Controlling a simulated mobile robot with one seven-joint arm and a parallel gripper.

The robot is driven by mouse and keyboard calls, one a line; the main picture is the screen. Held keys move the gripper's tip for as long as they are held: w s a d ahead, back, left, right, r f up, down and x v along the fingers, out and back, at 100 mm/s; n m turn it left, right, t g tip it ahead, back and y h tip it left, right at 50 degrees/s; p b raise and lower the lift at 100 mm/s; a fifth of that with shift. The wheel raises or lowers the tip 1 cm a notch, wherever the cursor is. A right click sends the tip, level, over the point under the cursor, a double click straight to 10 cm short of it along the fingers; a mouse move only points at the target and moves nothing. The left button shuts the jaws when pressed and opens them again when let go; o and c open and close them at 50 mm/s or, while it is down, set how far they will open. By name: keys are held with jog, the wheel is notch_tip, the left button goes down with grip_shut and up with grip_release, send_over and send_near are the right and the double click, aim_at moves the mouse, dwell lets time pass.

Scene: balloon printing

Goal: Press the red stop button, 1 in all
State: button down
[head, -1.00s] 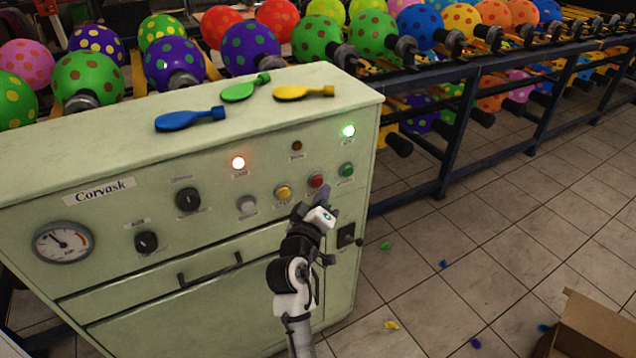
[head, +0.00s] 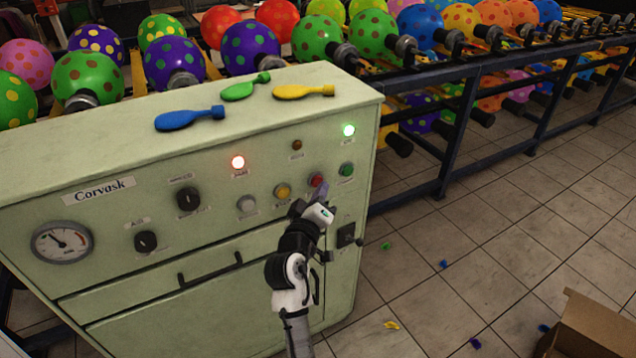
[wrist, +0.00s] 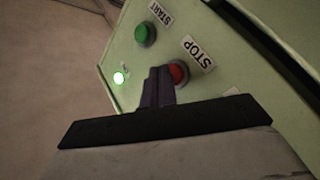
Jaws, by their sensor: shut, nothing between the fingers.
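The red stop button (head: 316,180) is on the front panel of the pale green Corvask cabinet (head: 110,230). In the wrist view the red button (wrist: 179,72) sits beside a STOP label (wrist: 198,54). My gripper (head: 318,194) is shut and empty, its fingertips just below the button in the head view. In the wrist view the closed fingers (wrist: 158,85) overlap the button's left edge. I cannot tell whether they touch it. The button's left part is hidden there.
The green START button (wrist: 145,34) is close to the red one; a yellow button (head: 283,192) is to its left. A red lamp (head: 238,162) and a green lamp (head: 348,130) are lit. Deflated balloons (head: 190,118) lie on top. An open carton (head: 596,325) stands at lower right.

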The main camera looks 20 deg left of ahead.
jog(key=shift+w+a, duration=0.3)
jog(key=shift+a, duration=0.1)
dwell(0.8)
jog(key=shift+d, duration=0.1)
jog(key=shift+s+d, duration=0.6)
jog(key=shift+d, duration=0.05)
jog(key=s+d, duration=0.1)
jog(key=d, duration=0.1)
jog(key=s+d, duration=0.2)
dwell(0.6)
dwell(0.5)
